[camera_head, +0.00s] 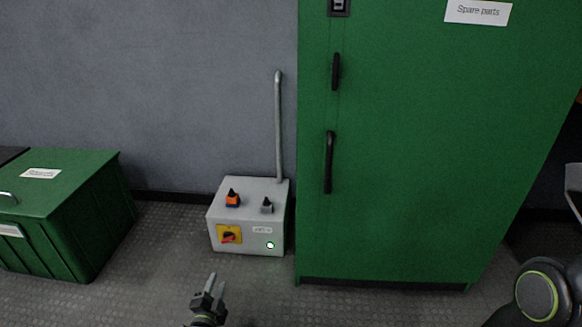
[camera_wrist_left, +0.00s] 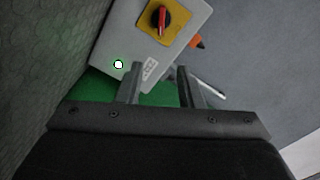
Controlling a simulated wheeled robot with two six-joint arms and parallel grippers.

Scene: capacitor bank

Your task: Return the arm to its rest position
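My left gripper (camera_head: 212,285) shows at the bottom of the head view, in front of the grey control box and apart from it. Its two fingers are spread with a gap between them, and nothing is held; they also show in the left wrist view (camera_wrist_left: 158,85). The grey control box (camera_head: 243,209) stands on the floor and has a yellow plate with a red rotary switch (camera_head: 228,236), which also shows in the wrist view (camera_wrist_left: 160,18). At the right edge, a rounded dark joint of my right arm shows; my right gripper is out of view.
A tall green spare-parts cabinet (camera_head: 420,150) with black handles stands right of the box. A green lidded bin (camera_head: 90,215) is at the left. A grey pipe (camera_head: 278,125) rises behind the box along the wall. Floor between bin and box is clear.

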